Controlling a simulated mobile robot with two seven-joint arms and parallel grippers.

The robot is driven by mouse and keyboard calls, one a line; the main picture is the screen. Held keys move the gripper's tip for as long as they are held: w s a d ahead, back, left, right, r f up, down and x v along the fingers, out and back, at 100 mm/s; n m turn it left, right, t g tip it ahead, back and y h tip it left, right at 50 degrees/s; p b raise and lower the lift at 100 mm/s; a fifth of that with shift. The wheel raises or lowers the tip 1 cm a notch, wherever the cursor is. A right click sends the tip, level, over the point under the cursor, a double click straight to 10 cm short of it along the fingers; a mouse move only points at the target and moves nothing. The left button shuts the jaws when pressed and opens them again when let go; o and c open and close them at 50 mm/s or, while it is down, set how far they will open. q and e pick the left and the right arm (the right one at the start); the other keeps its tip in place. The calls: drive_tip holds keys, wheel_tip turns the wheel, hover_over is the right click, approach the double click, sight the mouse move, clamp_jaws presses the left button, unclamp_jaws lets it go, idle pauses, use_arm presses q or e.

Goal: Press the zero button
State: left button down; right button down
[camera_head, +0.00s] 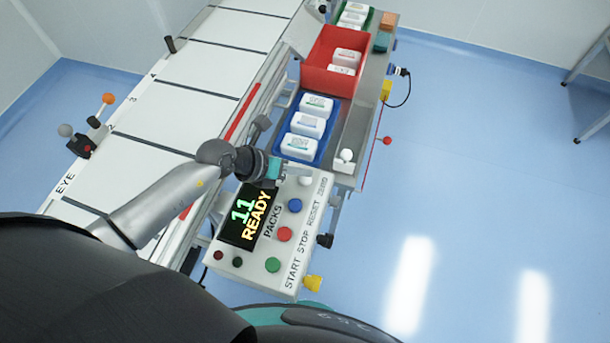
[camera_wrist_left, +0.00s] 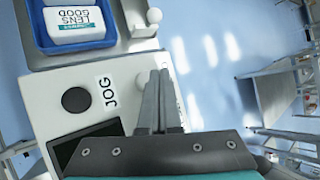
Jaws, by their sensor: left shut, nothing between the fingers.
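The control panel (camera_head: 224,252) is a white box with a dark display (camera_head: 249,214) reading "11 READY". A column of buttons is labelled START, STOP, RESET and ZERO. The zero button (camera_head: 305,181) is white, at the panel's far end beside its label. My left gripper (camera_head: 284,172) is over that end of the panel, just left of the zero button; contact cannot be told. My right gripper is not in view.
The blue (camera_head: 275,151) and red (camera_head: 308,80) trays holding white packs stand beyond the panel. The conveyor (camera_head: 160,122) runs along the left. Green (camera_head: 272,265), red (camera_head: 285,234) and blue (camera_head: 295,205) buttons line the panel.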

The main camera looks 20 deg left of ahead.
sight(300, 181)
use_arm(q)
drive_tip(key=shift+f, duration=0.35)
drive_tip(key=shift+f+b, duration=0.5)
drive_tip(key=shift+f, duration=0.2)
idle(0.6)
drive_tip(key=shift+r, duration=0.15)
drive_tip(key=shift+r+p, duration=0.95)
drive_tip(key=shift+p, duration=0.25)
wheel_tip(300, 181, up, 5)
drive_tip(key=p, duration=0.5)
drive_tip(key=shift+p, duration=0.35)
